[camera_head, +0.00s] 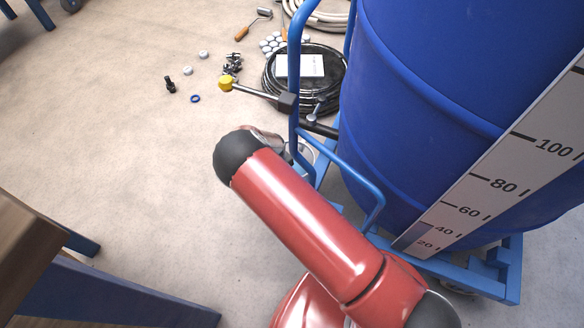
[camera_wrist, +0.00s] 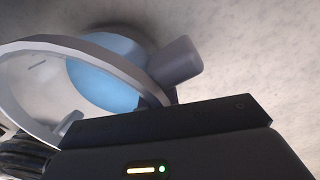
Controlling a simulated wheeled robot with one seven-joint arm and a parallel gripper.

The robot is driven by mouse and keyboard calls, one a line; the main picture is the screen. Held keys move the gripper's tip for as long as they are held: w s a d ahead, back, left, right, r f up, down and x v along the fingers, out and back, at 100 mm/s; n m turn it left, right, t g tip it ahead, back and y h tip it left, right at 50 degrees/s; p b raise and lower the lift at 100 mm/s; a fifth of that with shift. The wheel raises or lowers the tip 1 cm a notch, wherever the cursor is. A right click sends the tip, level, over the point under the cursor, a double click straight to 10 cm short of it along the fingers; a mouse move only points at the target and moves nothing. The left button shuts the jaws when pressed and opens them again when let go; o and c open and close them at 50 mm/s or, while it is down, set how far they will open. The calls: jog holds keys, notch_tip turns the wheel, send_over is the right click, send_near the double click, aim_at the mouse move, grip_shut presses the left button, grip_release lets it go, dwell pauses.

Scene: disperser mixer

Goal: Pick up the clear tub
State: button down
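In the wrist view, a round, pale see-through rim (camera_wrist: 25,48) with a light blue area inside it fills the upper left. It may be the clear tub, but I cannot be sure. A grey stub (camera_wrist: 176,62) sits at its right side. The dark body of my gripper (camera_wrist: 165,125) spans the bottom, close to the rim. I cannot make out two separate fingertips, or whether they touch the rim. In the head view, my red arm hides most of my gripper; a pale rounded edge shows beside the blue frame.
A large blue drum (camera_head: 425,100) stands on a blue trolley (camera_head: 505,270) at right, with a scale board (camera_head: 500,165) in front. A black hose coil (camera_head: 335,75) and small parts lie behind my arm. A wooden table (camera_head: 25,245) is at lower left. Floor at left centre is clear.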

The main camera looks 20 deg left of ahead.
jog(key=shift+r, duration=0.15)
dwell(0.6)
jog(key=shift+r, duration=0.45)
notch_tip(320, 180, up, 3)
jog(key=shift+f+p, duration=0.1)
jog(key=shift+p, duration=0.35)
jog(key=s, duration=0.6)
jog(key=s+a+p, duration=0.1)
jog(key=s, duration=1.1)
jog(key=shift+a+f, duration=0.2)
jog(key=shift+a, duration=0.1)
